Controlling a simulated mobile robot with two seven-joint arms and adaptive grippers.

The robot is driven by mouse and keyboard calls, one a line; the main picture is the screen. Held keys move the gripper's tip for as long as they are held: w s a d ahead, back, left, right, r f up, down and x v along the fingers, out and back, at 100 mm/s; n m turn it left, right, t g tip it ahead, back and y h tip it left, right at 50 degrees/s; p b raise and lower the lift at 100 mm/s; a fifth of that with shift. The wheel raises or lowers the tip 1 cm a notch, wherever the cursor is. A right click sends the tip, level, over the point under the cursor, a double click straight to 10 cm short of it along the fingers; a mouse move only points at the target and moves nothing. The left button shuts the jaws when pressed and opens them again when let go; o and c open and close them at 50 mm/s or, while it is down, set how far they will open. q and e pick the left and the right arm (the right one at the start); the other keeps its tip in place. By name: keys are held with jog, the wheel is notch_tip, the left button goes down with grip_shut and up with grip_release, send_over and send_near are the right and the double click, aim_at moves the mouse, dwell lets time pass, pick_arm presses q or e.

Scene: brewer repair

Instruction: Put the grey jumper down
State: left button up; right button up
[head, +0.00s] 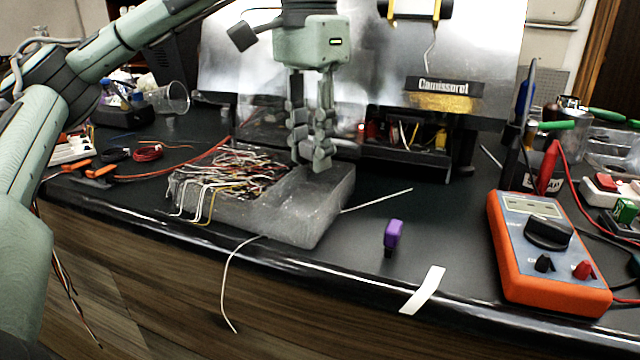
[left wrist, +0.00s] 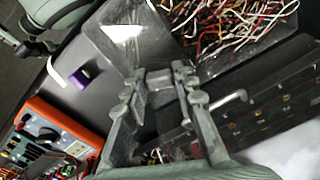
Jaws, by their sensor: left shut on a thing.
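My left gripper (head: 310,160) points down over the right part of a grey block-like tray (head: 312,208), close above its back edge. In the left wrist view its fingers (left wrist: 160,82) are closed on a small grey piece, the grey jumper (left wrist: 160,92), held between the tips. In the head view the fingers hide most of the jumper, and I cannot tell whether it touches the tray. A purple jumper (head: 393,234) stands apart on the black counter to the right; it also shows in the left wrist view (left wrist: 80,78). My right gripper is out of view.
Tangled wires (head: 235,168) fill the tray's left part. Behind stands the shiny brewer (head: 375,60) with an open lower bay (head: 408,135). An orange multimeter (head: 548,250) lies at right. A white strip (head: 423,290) lies at the front edge. The counter between tray and multimeter is mostly clear.

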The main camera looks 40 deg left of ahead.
aim_at(320, 196)
pick_arm(q)
jog(key=shift+w+d+f, duration=0.2)
jog(key=shift+w+f, duration=0.3)
jog(key=shift+w, duration=0.3)
jog(key=shift+f+b, duration=0.75)
jog(key=shift+f, duration=1.2)
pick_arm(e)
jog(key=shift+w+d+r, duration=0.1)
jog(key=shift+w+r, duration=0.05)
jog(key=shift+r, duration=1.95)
pick_arm(q)
jog(key=shift+f, duration=0.15)
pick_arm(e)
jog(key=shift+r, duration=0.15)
pick_arm(q)
jog(key=o, duration=0.5)
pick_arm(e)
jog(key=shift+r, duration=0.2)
